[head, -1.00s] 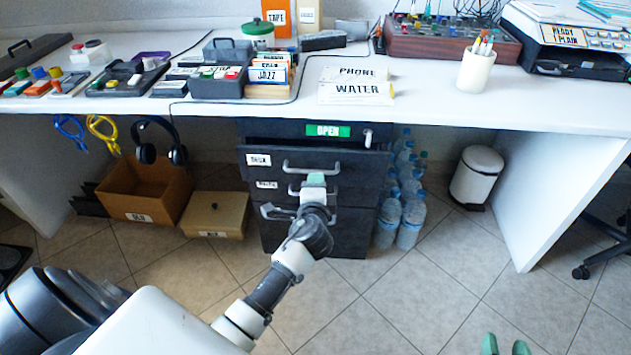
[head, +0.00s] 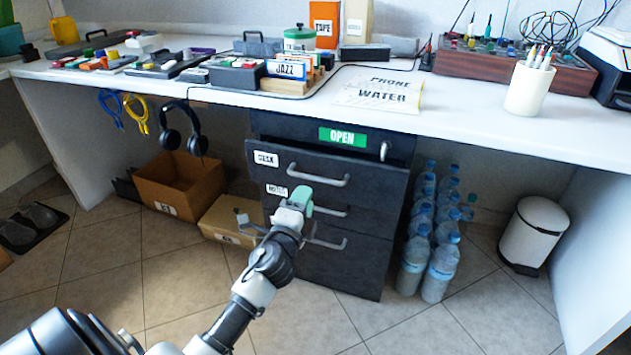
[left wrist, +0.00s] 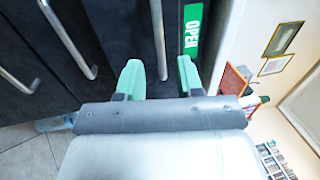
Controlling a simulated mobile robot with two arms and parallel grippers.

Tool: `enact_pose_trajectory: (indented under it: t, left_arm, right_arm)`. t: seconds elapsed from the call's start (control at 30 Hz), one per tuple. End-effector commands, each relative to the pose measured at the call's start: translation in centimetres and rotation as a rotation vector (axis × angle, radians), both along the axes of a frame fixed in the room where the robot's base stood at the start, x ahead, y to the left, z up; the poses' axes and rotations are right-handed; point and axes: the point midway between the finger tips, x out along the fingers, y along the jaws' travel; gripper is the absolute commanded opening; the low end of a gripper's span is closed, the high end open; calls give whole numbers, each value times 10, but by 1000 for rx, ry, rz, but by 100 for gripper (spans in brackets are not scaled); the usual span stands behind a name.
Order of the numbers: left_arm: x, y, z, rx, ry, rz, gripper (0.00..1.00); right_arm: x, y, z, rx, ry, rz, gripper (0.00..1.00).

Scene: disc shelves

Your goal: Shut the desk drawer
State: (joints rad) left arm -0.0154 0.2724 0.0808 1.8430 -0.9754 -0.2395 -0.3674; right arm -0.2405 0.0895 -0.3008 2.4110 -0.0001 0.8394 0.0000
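The desk drawer (head: 365,187) is the top drawer of the black unit under the table, with a white "DESK" label and a grey bar handle (head: 318,178). It stands partly out, with a dark gap above its front. My left gripper (head: 297,200) is in front of the unit, over the "NOTES" drawer front in the head view. In the left wrist view its green fingers (left wrist: 159,77) are apart and empty. The desk drawer's handle (left wrist: 158,40) shows beyond and between them; I cannot tell whether they touch anything. My right gripper is out of view.
A green "OPEN" sign (head: 343,137) is on the unit above the drawer. Water bottles (head: 427,245) stand right of the unit, and a white bin (head: 534,230) further right. Cardboard boxes (head: 180,190) stand left. The tiled floor in front is clear.

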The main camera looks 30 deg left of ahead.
Motion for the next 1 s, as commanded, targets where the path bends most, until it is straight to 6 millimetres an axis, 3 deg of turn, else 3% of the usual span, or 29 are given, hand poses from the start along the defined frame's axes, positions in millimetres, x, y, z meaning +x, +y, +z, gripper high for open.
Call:
enact_pose_trajectory:
  t: [0.1,0.33,0.77,0.87,1.0]
  left_arm:
    - [25,6,5,2,-3,1,36]
    - [59,14,10,1,-1,1,36]
    - [71,17,13,-1,2,1,36]
    - [71,17,13,-1,2,1,26]
    - [71,17,13,-1,2,1,4]
  right_arm:
    - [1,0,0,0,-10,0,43]
    - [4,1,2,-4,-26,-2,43]
    - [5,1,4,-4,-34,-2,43]
    - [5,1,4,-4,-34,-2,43]
    - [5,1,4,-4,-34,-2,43]
